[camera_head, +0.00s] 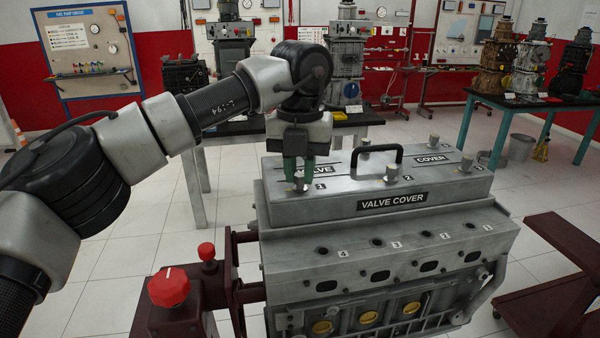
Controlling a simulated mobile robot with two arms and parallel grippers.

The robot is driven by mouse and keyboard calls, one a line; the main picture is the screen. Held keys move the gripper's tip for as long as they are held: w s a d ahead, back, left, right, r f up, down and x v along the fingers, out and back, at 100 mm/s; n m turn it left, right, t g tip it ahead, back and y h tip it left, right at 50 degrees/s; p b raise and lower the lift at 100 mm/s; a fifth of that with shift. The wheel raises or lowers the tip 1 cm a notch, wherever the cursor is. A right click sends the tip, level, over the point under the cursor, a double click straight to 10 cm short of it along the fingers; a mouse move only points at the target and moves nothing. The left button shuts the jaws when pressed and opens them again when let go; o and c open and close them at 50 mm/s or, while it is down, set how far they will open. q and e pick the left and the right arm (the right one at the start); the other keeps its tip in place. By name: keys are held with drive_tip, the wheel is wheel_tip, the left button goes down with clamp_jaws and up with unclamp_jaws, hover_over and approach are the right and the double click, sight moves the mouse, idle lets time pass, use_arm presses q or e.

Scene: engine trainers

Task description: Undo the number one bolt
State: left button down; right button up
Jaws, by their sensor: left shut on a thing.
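The grey valve cover (440,196) lies on top of the engine block, with a black handle on it. My left gripper (300,178) comes down over the cover's near left corner, its green fingers shut on the bolt (300,186) there. The fingers hide most of this bolt, and the small number beside it is hard to read. Other bolts stand upright on the cover, one at the front middle (391,173), one at the right (467,163) and one at the back (433,141). My right gripper is out of view.
The engine block (390,255) sits on a dark red stand with red knobs (169,287) at the left. A dark red cart (560,285) stands at the right. Tables with other engines (525,70) are behind.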

sight(300, 174)
use_arm(q)
drive_tip(key=shift+n+b, duration=0.3)
drive_tip(key=shift+n, duration=1)
drive_tip(key=c, duration=1)
unclamp_jaws()
drive_tip(key=shift+r, duration=0.1)
wheel_tip(300, 174, up, 11)
drive_tip(key=shift+f, duration=0.15)
